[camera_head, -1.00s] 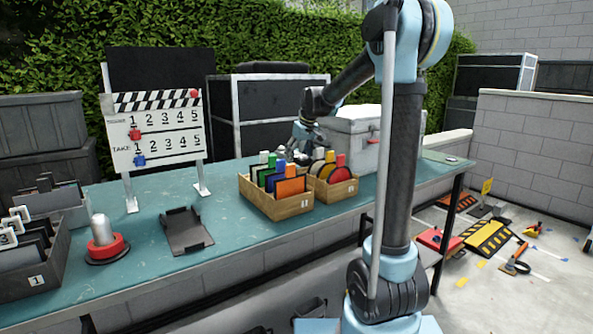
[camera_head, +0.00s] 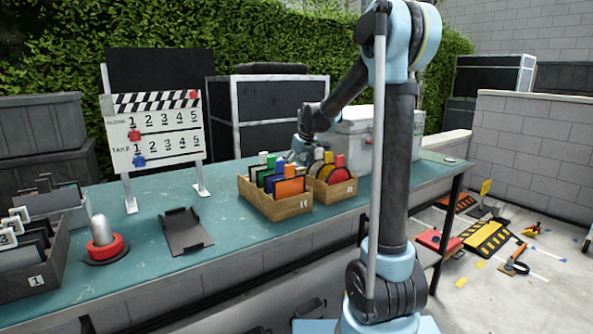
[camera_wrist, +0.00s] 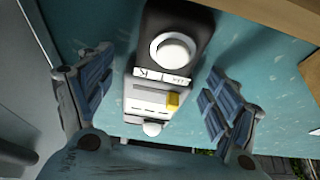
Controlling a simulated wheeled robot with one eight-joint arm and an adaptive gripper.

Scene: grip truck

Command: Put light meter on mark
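In the wrist view the light meter (camera_wrist: 150,92) lies on the teal table (camera_wrist: 110,28). It is dark and pale grey with a white dome, a small display strip and a yellow button. My gripper (camera_wrist: 160,75) is open, with one blue-padded finger on each side of the meter and gaps on both sides. In the head view my gripper (camera_head: 297,150) is low behind the wooden boxes, and its fingers and the meter are mostly hidden. I cannot pick out the mark for certain.
Wooden boxes of coloured cards (camera_head: 277,205) and discs (camera_head: 337,190) stand in front of my gripper. A grey case (camera_head: 365,140) is to its right. The table's right end is mostly clear.

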